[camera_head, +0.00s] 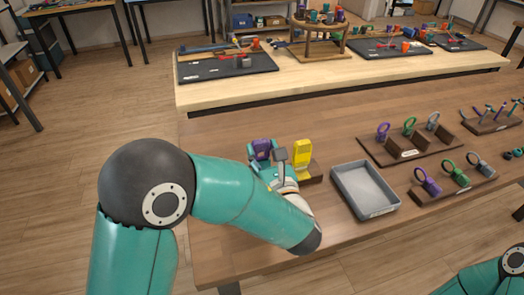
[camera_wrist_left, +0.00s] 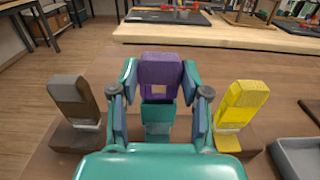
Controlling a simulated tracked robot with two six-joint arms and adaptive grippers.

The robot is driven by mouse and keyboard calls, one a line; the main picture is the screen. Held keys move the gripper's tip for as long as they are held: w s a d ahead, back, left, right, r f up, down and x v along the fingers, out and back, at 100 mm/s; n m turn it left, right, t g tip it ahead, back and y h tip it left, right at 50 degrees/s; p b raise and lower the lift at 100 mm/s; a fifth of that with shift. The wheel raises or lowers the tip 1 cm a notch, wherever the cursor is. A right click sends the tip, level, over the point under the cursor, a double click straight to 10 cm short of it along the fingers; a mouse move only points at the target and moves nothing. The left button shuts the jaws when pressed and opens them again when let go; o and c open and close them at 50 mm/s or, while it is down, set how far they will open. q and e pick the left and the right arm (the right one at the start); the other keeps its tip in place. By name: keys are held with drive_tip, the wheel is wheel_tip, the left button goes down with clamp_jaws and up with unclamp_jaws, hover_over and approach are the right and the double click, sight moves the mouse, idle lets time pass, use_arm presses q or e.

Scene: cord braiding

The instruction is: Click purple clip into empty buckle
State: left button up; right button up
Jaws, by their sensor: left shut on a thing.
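A purple clip (camera_wrist_left: 160,75) stands upright between the two fingers of my left gripper (camera_wrist_left: 159,92), which is shut on it. In the head view the purple clip (camera_head: 262,147) shows above my left gripper (camera_head: 264,160). A yellow clip (camera_wrist_left: 240,104) stands in a holder to the right; it also shows in the head view (camera_head: 303,153). A grey-brown clip (camera_wrist_left: 73,100) stands on the left in the wrist view. The buckle under the purple clip is hidden by my gripper, so I cannot tell whether the clip is in it. My right gripper is out of view.
A grey tray (camera_head: 388,208) lies right of the yellow clip. Wooden racks with coloured rings (camera_head: 375,151) stand farther right. A second bench behind carries dark mats (camera_head: 200,69) with tools. The brown table (camera_head: 220,130) is clear left of my gripper.

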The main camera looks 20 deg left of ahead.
sight(262, 156)
use_arm(q)
drive_tip(key=shift+o, duration=0.2)
drive_tip(key=c, duration=0.5)
drive_tip(key=shift+f+b, duration=1.4)
drive_tip(key=shift+f, duration=0.1)
drive_tip(key=shift+c, duration=0.2)
drive_tip(key=o, duration=1.6)
drive_tip(key=shift+d, duration=0.1)
drive_tip(key=v, duration=0.6)
drive_tip(key=shift+b, duration=0.4)
